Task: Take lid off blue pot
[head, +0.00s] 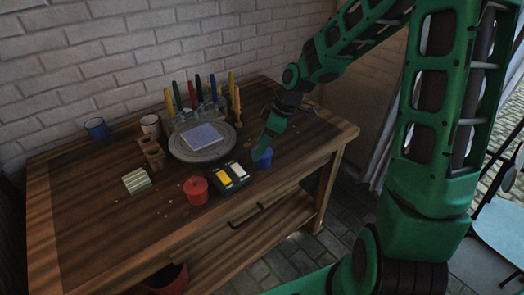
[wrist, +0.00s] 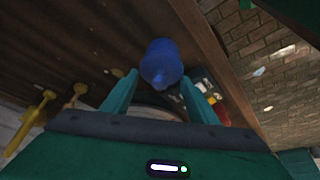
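The blue pot (head: 265,160) stands near the front right edge of the wooden table, partly hidden by my gripper in the head view. In the wrist view the blue pot (wrist: 160,55) shows from above, with its blue lid (wrist: 160,72) on and a small knob facing the camera. My gripper (head: 260,153) is right over or beside the pot. In the wrist view my gripper (wrist: 159,78) is open, with one green fingertip to each side of the lid. I see a gap on both sides, so nothing appears to be held.
A paint tray (head: 231,177) with yellow and white blocks lies left of the blue pot. A red lidded pot (head: 197,191) stands beside it. A round grey plate (head: 205,153) with a purple square and a rack of upright brushes (head: 200,112) stand behind.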

